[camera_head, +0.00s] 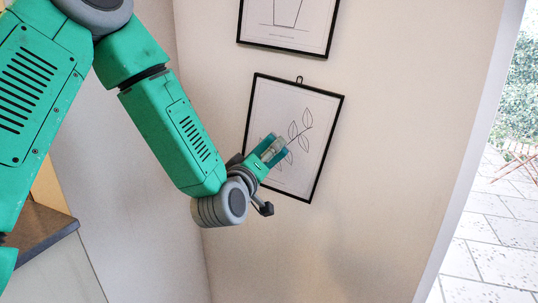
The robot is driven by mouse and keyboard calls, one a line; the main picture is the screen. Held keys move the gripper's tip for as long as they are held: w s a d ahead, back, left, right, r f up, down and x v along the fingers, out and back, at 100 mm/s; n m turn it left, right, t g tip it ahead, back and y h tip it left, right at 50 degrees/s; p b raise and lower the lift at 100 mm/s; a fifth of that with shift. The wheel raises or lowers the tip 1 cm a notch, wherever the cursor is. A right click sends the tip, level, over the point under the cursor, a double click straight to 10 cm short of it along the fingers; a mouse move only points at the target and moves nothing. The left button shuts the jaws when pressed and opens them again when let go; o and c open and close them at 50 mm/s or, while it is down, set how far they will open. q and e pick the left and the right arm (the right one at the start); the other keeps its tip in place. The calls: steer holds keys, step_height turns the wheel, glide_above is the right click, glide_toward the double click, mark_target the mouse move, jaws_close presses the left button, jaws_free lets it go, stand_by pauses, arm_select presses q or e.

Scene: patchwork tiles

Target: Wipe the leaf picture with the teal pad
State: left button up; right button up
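The leaf picture (313,170) hangs on the wall in a thin black frame, a little tilted in view, with a line drawing of a leafy twig. My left gripper (274,149) is in front of its left middle part and covers the lower end of the twig. The teal pad (280,157) shows in small part around the fingers, between them and the picture. The gripper appears shut on it. Whether the pad touches the picture cannot be told from this angle. My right gripper is not in view.
A second framed picture (287,22), showing a pot, hangs just above. A dark countertop edge (42,229) is at the lower left. An open doorway to a paved patio (492,230) is on the right. The wall below and right of the leaf picture is bare.

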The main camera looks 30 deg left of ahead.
arm_select(q)
steer(key=shift+s+d, duration=0.1)
steer(key=shift+s, duration=0.35)
steer(key=shift+v, duration=1.5)
